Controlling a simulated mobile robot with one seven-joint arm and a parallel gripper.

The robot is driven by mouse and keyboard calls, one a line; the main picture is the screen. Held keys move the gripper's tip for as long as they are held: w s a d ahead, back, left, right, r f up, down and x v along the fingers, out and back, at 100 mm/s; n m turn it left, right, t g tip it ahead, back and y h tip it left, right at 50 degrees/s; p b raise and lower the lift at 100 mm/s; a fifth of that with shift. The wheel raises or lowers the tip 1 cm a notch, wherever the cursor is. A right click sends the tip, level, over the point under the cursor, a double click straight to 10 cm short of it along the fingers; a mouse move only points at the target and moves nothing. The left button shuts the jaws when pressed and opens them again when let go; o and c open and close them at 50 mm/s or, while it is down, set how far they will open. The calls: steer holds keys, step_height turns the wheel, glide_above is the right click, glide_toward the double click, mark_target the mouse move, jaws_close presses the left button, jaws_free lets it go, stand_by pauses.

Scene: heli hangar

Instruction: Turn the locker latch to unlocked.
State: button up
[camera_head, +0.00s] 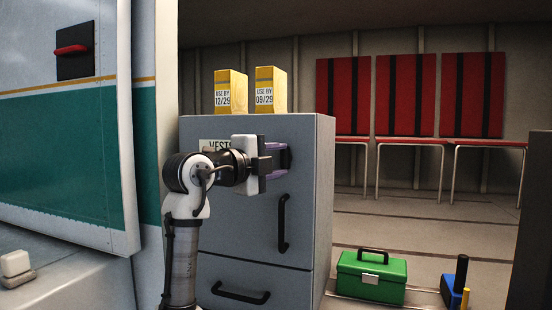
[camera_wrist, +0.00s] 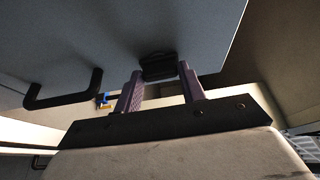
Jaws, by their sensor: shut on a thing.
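The grey locker (camera_head: 225,220) stands in the middle of the head view, with a partly covered "VESTS" label on its front. Its dark latch (camera_head: 288,158) is at the upper right of the door. My gripper (camera_head: 279,160) reaches it from the left, with purple fingers on it. In the wrist view the black latch (camera_wrist: 158,68) sits between the two fingertips of my gripper (camera_wrist: 161,76), which is shut on it. The fingers and wrist hide part of the latch in the head view, so I cannot tell its exact angle.
A black vertical door handle (camera_head: 283,223) is below the latch, and a drawer handle (camera_head: 240,293) lower still. Two yellow boxes (camera_head: 238,88) stand on the locker. A green toolbox (camera_head: 371,278) is on the floor at right. Red seats (camera_head: 405,95) line the back wall.

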steer(key=shift+m, duration=0.3)
steer(key=o, duration=1)
steer(key=shift+s, duration=0.1)
steer(key=b+v, duration=0.4)
steer(key=v, duration=0.9)
steer(key=shift+s+a+r, duration=0.15)
steer(key=shift+s+a, duration=0.05)
steer(key=shift+a, duration=0.15)
